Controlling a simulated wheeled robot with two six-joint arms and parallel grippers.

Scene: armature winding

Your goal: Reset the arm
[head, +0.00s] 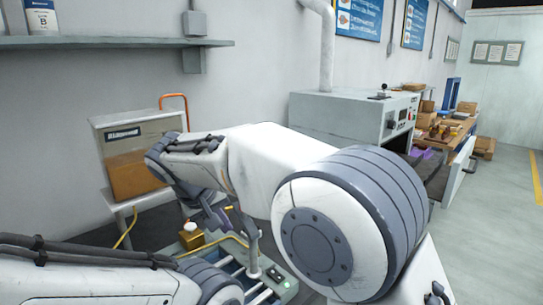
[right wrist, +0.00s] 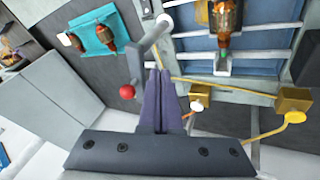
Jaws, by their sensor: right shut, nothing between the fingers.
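My right gripper (head: 215,217) hangs over the grey winding frame (head: 262,297) in the head view. In the right wrist view its dark fingers (right wrist: 158,75) are together, with nothing seen between them. A grey crank arm (right wrist: 152,36) with a red ball knob (right wrist: 127,92) is close to the fingertips; I cannot tell whether they touch. A copper-wound armature (right wrist: 226,18) sits on the frame to the right of the fingers. My left arm shows at the lower left of the head view, but its gripper is out of the picture.
A teal tray (right wrist: 103,16) holds copper-wound parts. Brass blocks (right wrist: 292,98) with yellow parts are at the frame's near edge. A glass-fronted box (head: 130,160) stands at the left, a grey cabinet (head: 345,118) behind my right arm. A shelf (head: 110,42) juts from the wall.

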